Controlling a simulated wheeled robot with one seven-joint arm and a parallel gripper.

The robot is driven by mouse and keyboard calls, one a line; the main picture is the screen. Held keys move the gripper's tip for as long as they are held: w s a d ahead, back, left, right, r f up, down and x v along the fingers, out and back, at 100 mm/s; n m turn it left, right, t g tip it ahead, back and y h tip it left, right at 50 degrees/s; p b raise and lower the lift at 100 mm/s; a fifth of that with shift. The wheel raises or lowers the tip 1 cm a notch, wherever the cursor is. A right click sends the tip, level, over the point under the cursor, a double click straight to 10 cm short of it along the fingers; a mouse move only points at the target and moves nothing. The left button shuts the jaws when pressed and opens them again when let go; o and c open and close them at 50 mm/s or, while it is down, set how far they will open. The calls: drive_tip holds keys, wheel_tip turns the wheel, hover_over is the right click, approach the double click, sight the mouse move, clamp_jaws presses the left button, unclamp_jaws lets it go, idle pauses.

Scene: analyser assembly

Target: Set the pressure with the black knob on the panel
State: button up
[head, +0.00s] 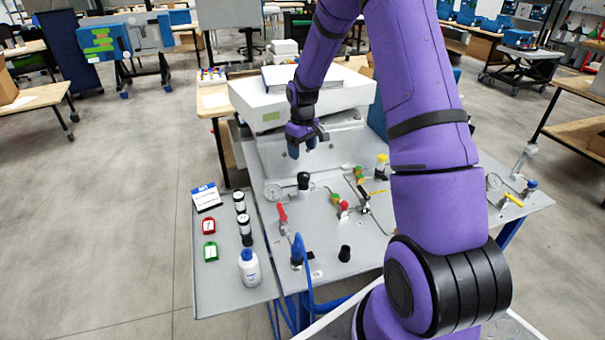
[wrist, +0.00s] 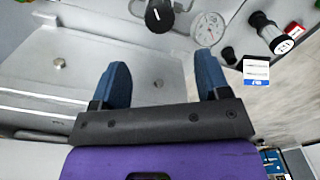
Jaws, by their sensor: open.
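A black knob (head: 303,181) stands upright on the grey sloped panel (head: 325,262), beside a round white gauge (head: 272,191). In the wrist view the knob (wrist: 159,15) is at the top edge, partly cut off, with the gauge (wrist: 208,29) to its right. A second, shorter black knob (head: 344,253) is nearer the panel's front edge. My gripper (head: 302,147) is above and behind the first knob, apart from it. In the wrist view its two blue fingers (wrist: 161,68) are spread with nothing between them.
Red (head: 283,214), green and yellow valve handles stand on the panel. A side shelf at left holds a white bottle (head: 250,268), black-capped vials and small red and green items. A white analyser box (head: 290,95) is behind.

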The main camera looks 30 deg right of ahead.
sight(303, 174)
wheel_tip(303, 174, down, 10)
drive_tip(key=shift+r, duration=0.1)
idle(0.4)
drive_tip(key=c, duration=0.9)
